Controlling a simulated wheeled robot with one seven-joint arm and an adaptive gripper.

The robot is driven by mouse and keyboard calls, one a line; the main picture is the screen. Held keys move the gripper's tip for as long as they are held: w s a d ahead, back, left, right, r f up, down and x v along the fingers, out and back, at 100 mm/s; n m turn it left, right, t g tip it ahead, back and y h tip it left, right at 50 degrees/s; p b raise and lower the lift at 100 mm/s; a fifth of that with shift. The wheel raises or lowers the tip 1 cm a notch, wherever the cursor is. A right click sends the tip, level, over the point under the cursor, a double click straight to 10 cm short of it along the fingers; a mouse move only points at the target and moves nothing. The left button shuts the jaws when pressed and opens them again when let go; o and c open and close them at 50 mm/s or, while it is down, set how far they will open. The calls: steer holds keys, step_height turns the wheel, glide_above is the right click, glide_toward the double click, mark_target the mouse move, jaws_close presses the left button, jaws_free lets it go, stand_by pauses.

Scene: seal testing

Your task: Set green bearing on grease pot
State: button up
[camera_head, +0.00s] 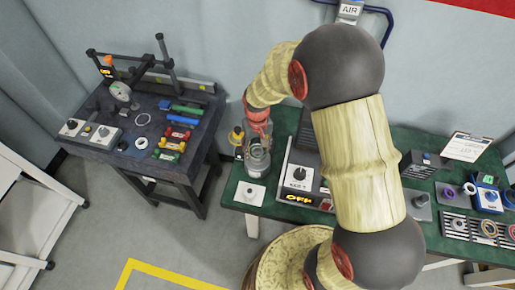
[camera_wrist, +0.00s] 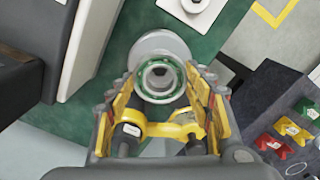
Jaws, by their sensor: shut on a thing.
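The green bearing (camera_wrist: 160,78), a ring with a green band and grey metal rims, sits between my fingertips in the wrist view. My gripper (camera_wrist: 163,90) is shut on it. A round grey pot-like thing (camera_wrist: 160,46), likely the grease pot, shows just past the bearing. In the head view my gripper (camera_head: 257,143) points down over a grey cylinder (camera_head: 257,163) at the green bench's left end. The bearing cannot be made out there. I cannot tell whether the bearing touches the pot.
A white plate with a grey knob (camera_head: 249,193) lies close in front, and a control box (camera_head: 300,178) stands just right. A small yellow item (camera_head: 236,135) is behind left. The dark table (camera_head: 190,108) at left holds coloured parts. Floor separates the two tables.

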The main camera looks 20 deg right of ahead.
steer(key=shift+f+b, duration=0.4)
steer(key=shift+f, duration=0.5)
steer(key=shift+f+b, duration=0.3)
steer(key=shift+f, duration=0.25)
stand_by(0.3)
steer(key=o, duration=1.5)
step_height(320, 180, up, 8)
steer(key=p, duration=0.5)
steer(key=shift+p, duration=0.3)
